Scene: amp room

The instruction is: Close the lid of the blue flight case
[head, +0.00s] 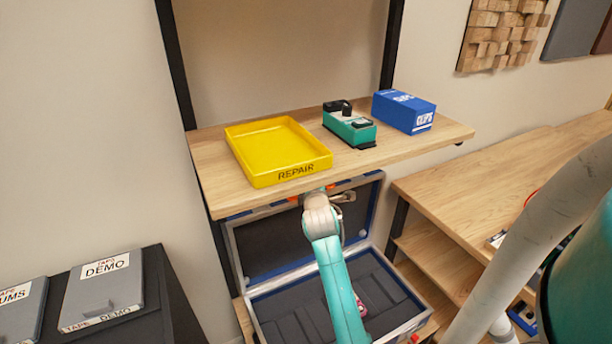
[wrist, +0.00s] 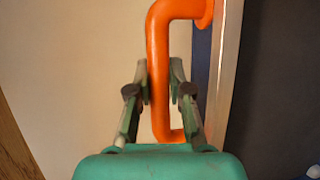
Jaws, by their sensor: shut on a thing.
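The blue flight case (head: 376,255) stands low under the wooden shelf, its lid (head: 268,248) raised at the back and its dark, slotted inside showing. The lid's upper edge is partly hidden by the shelf and my arm. My gripper (head: 336,194) is at the lid's upper edge, just below the shelf front. In the wrist view my gripper (wrist: 161,75) is shut on the orange handle (wrist: 159,40), with a finger on each side of its bar. The lid's metal edge and dark lining show to the right of the handle.
The shelf (head: 220,170) lies close above my gripper and carries a yellow REPAIR tray (head: 312,172), a green pedal (head: 350,128) and a blue box (head: 405,112). A small pink object (head: 360,304) lies in the case. A wooden desk (head: 470,185) stands right.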

